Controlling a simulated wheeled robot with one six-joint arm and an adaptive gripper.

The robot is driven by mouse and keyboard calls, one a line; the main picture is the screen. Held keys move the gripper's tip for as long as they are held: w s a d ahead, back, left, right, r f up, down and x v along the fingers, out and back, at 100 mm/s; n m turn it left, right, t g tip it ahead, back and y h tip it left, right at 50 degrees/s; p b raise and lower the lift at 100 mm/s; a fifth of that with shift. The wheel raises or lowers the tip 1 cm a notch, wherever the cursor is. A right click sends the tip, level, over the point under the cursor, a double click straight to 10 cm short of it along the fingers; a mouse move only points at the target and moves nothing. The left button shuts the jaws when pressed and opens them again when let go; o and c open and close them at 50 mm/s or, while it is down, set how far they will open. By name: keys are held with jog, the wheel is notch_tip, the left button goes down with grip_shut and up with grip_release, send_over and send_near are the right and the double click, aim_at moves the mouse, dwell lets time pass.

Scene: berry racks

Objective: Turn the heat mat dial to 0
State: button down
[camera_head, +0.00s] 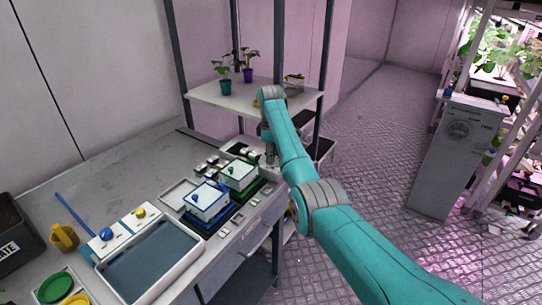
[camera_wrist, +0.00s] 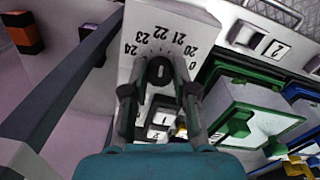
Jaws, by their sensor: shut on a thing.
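The heat mat dial (camera_wrist: 160,73) is a dark round knob with a short white mark, on a white panel (camera_wrist: 142,18) in the wrist view. Printed numbers 24, 23, 22, 21, 20 and 0 arc around its far side, with 0 at the right end. The white mark lies roughly upright in the picture, in line with 22; its exact reading is unclear. My gripper (camera_wrist: 160,88) is shut on the dial, one finger on each side. In the head view the dial is hidden and my arm reaches to the far end of the bench.
Beside the dial stands a green-based box (camera_wrist: 255,110), also seen in the head view (camera_head: 239,175), with a blue-based box (camera_head: 207,200) nearer. White switches (camera_wrist: 160,124) lie just below the dial. A shelf (camera_head: 240,100) holds potted plants above the bench's far end.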

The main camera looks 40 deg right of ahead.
jog(key=m, duration=0.8)
jog(key=shift+a+m, duration=0.1)
jog(key=shift+m, duration=0.3)
jog(key=m, duration=0.4)
jog(key=shift+m, duration=1.9)
jog(key=c, duration=0.9)
grip_release()
jog(key=shift+w+r, duration=0.1)
jog(key=shift+r, duration=0.05)
